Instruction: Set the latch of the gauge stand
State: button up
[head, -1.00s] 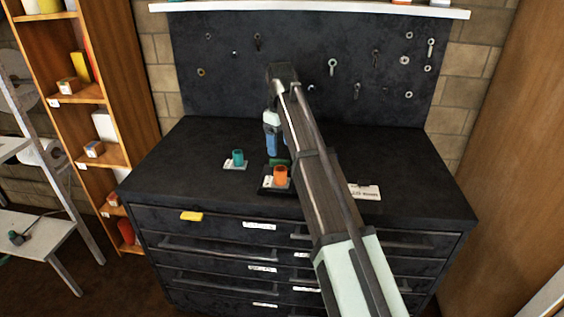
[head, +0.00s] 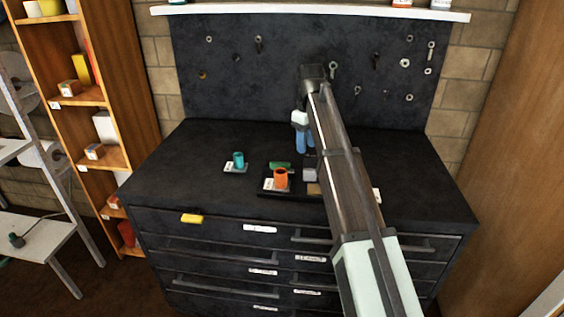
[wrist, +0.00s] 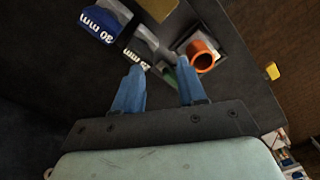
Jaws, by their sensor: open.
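A dark stand base (head: 262,193) sits on the dark bench top, and I take it for the gauge stand. It carries an orange hollow cylinder (head: 281,178) on a pale plate, a low green piece (head: 280,165) and a grey block (head: 309,173). In the wrist view, the orange cylinder (wrist: 203,58) and green piece (wrist: 168,76) lie beyond my fingers, near a grey block marked mm (wrist: 138,50) and a blue-faced one (wrist: 97,22). I cannot tell which part is the latch. My gripper (head: 306,148) is open and empty above the stand's back edge. My arm hides the stand's right side.
A teal cylinder (head: 238,160) stands on a small plate left of the stand. A yellow piece (head: 191,218) is at the bench's front edge. A pegboard (head: 290,70) with hanging hardware rises behind. The bench's left side is mostly clear.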

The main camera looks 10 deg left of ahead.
aim_at(282, 163)
jog(key=w, duration=0.1)
jog(key=w+d+y, duration=0.1)
jog(key=shift+w+d+r+y, duration=0.25)
jog(key=shift+w+d+y, duration=0.05)
jog(key=shift+w+d, duration=0.1)
jog(key=w+a+r+n+y, duration=0.1)
jog(key=a+r+n+y, duration=0.15)
jog(key=a+n, duration=0.35)
jog(key=shift+n, duration=0.6)
jog(key=x, duration=0.9)
jog(key=d+x, duration=0.1)
jog(key=x, duration=0.4)
jog(key=shift+w+f, duration=0.2)
jog(key=shift+f, duration=0.15)
grip_shut()
